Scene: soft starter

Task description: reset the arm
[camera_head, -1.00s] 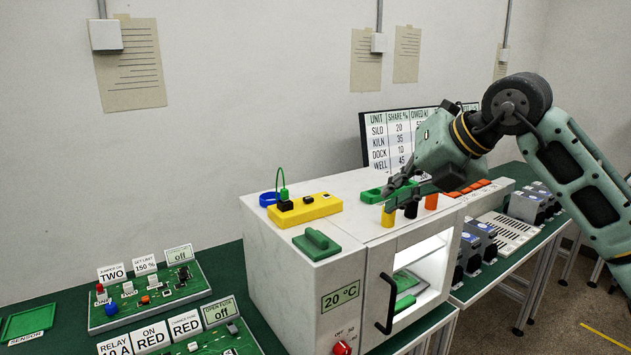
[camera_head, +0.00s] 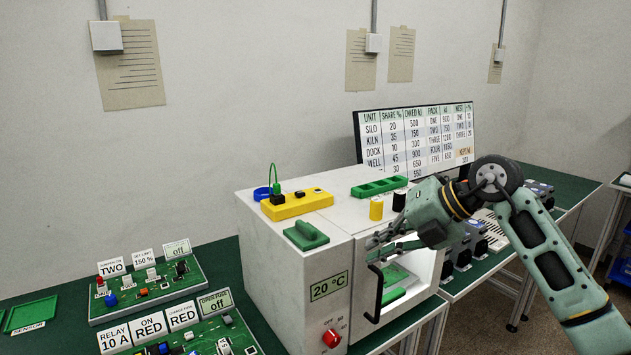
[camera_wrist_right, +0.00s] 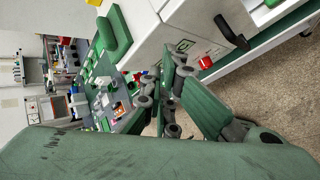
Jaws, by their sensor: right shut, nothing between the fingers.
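My right arm, green with dark joints, comes in from the right in the head view. Its gripper (camera_head: 376,246) is shut and empty, in front of the upper front of the white oven-like cabinet (camera_head: 290,262), near its black door handle (camera_head: 375,293). In the right wrist view the gripper fingers (camera_wrist_right: 172,65) are close together with nothing between them. I cannot tell whether the gripper touches the cabinet. My left gripper is not in view.
On the cabinet top are a yellow block (camera_head: 297,205), a green tray (camera_head: 378,187), a yellow cylinder (camera_head: 376,208) and a black cylinder (camera_head: 399,200). Circuit boards (camera_head: 150,290) lie on the green bench at left. A table screen (camera_head: 415,140) stands behind.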

